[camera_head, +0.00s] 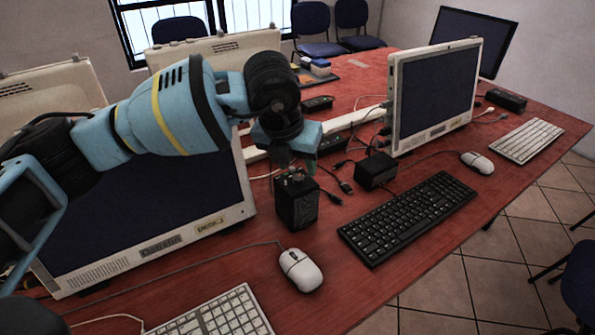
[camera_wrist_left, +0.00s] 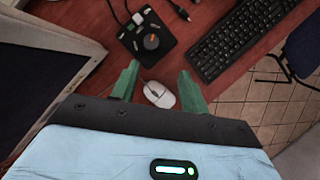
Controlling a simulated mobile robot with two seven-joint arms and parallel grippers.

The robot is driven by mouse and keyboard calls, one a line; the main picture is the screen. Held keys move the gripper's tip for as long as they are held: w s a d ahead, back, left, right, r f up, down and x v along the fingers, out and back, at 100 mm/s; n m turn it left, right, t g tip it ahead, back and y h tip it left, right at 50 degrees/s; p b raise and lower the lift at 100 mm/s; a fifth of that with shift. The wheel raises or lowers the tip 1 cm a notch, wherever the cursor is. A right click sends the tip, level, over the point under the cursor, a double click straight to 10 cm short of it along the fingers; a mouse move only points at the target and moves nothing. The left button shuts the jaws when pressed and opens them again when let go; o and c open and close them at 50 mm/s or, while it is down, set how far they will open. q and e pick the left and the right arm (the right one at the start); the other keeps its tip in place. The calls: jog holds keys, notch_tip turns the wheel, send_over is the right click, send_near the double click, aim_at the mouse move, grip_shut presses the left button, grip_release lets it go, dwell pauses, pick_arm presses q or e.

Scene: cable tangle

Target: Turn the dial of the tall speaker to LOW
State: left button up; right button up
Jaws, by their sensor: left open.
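The tall speaker (camera_head: 297,206) is a black upright box on the red table, in the middle of the head view. In the left wrist view its top (camera_wrist_left: 133,45) carries a round dark dial (camera_wrist_left: 151,42) with an orange-brown mark beside it and small green and white patches. The dial's setting is too small to read. My left gripper (camera_head: 296,158) is open and empty, pointing down just above the speaker's top. In the left wrist view its green fingers (camera_wrist_left: 160,85) stand apart, with the speaker beyond them. My right gripper is not in view.
A shorter black box (camera_head: 376,171) stands right of the speaker among loose cables and plugs. A white mouse (camera_head: 301,270) lies in front, a black keyboard (camera_head: 407,216) to the right, and a large monitor (camera_head: 150,215) close on the left.

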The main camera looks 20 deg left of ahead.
aim_at(298, 177)
pick_arm(q)
jog(key=shift+w+a+r+y, duration=0.2)
jog(key=shift+w+a+y, duration=0.1)
jog(key=shift+w+a, duration=0.3)
jog(key=x, duration=0.5)
jog(key=shift+w+f, duration=0.15)
jog(key=shift+f, duration=0.2)
jog(key=shift+w+f, duration=0.25)
jog(key=shift+f, duration=0.3)
jog(key=shift+c, duration=0.6)
grip_shut()
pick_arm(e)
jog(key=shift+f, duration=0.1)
